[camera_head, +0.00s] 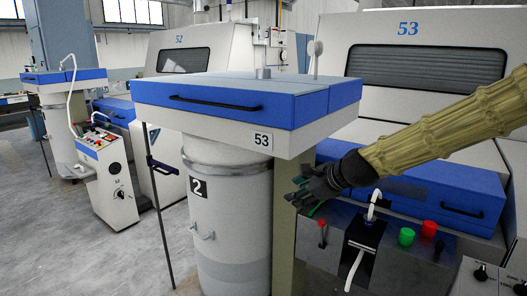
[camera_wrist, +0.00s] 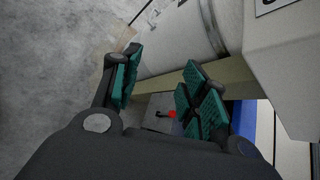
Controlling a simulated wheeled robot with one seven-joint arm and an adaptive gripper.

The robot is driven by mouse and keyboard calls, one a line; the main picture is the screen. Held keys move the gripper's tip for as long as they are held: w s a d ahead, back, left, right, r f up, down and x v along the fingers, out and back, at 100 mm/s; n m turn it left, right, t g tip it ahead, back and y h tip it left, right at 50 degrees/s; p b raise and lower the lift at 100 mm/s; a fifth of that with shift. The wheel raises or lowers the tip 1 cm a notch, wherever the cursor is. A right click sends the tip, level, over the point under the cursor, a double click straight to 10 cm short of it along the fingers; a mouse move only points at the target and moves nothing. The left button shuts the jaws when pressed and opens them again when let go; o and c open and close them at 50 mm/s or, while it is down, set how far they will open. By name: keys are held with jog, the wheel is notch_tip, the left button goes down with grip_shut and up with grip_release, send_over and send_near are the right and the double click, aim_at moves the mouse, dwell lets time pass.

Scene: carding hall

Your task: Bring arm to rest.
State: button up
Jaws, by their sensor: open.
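My arm (camera_head: 450,132) reaches in from the right in the head view, in a ribbed tan cover. My gripper (camera_head: 306,193) is black with green pads and points left. It is in front of the machine marked 53, close to the right of the can marked 2. In the wrist view my gripper (camera_wrist: 165,88) is open, with its green pads apart and nothing between them. Below and between the fingers a small red knob (camera_wrist: 172,114) shows on a dark panel.
A white can (camera_head: 226,220) stands under a blue-and-white coiler head (camera_head: 235,100) left of my gripper. A control panel with a green button (camera_head: 406,236) and red button (camera_head: 429,229) lies below my arm. Grey floor (camera_head: 70,230) is open at left, around a control cabinet (camera_head: 108,185).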

jog(key=s+d+f+n+g+h, duration=0.1)
jog(key=s+d+f+n, duration=0.15)
jog(key=s+f, duration=0.7)
jog(key=s+d+f+n+g+h, duration=0.15)
jog(key=f+n, duration=0.25)
jog(key=f, duration=1.2)
jog(key=s+d+f+n+g+h, duration=0.1)
jog(key=s+f+n+g+h, duration=0.15)
jog(key=s+f, duration=0.65)
jog(key=s+d+f+n+g, duration=0.1)
jog(key=s+d+f+n, duration=0.1)
jog(key=s+f+n, duration=0.2)
jog(key=s+d+f+n+g+h+b, duration=0.1)
jog(key=s+d+f+n, duration=0.2)
jog(key=s+f, duration=0.7)
jog(key=s+d+f+n+g, duration=0.1)
jog(key=s+f+n, duration=0.4)
jog(key=s, duration=0.9)
jog(key=shift+d+f+h+b, duration=0.3)
jog(key=shift+d+f+b, duration=0.1)
jog(key=shift+d+f, duration=0.4)
jog(key=shift+s+a+f, duration=0.1)
jog(key=shift+c, duration=0.9)
